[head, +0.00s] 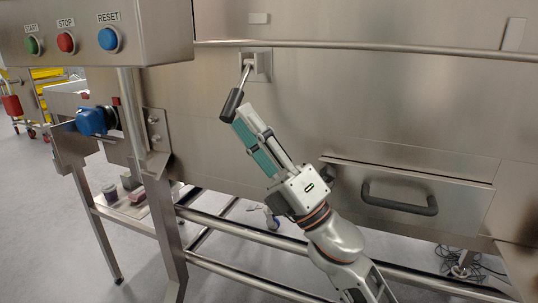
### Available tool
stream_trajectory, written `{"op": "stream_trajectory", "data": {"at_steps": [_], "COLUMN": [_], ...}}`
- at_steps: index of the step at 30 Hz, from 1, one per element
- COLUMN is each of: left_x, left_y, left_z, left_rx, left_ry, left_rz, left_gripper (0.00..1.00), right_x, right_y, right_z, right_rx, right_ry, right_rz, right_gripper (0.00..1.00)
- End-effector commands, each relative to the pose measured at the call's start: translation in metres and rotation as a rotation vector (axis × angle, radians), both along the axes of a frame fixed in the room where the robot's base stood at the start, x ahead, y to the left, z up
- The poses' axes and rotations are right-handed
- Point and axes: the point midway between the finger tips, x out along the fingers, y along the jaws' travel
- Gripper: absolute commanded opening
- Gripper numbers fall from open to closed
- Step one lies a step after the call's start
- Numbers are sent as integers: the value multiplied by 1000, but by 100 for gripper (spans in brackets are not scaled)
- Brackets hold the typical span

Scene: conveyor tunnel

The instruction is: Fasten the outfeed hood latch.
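A lever latch sits on the steel hood panel in the head view. Its square mounting plate (262,66) is fixed to the panel, and a thin rod runs down-left from it to a black cylindrical grip (232,105). My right gripper (243,119) reaches up from the lower right, with its pale and teal fingers pointing at the grip. The fingertips overlap or sit right beside the grip's lower end; I cannot tell whether they touch it. The fingers look close together, but the gap between them is not clear. My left gripper is not in view.
A control box with green, red and blue buttons (109,39) overhangs at upper left on a steel post. A blue connector (92,121) is below it. A drawer with a dark handle (399,199) is at right. A steel rail (370,48) crosses above the latch.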

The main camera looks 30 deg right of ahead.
Motion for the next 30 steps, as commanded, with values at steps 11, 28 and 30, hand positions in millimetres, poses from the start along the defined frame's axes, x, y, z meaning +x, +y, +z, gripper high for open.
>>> {"op": "stream_trajectory", "data": {"at_steps": [11, 28, 30], "left_x": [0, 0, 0], "left_y": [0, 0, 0], "left_z": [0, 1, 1], "left_rx": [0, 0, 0], "left_ry": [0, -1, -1], "left_rz": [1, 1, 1], "left_gripper": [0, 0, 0], "right_x": [-37, -45, -46], "right_y": [-20, -24, -24], "right_z": [-44, -55, -63], "right_rx": [0, 6, 32], "right_ry": [2, 10, 40], "right_rz": [0, 4, 19], "right_gripper": [34, 34, 34]}}
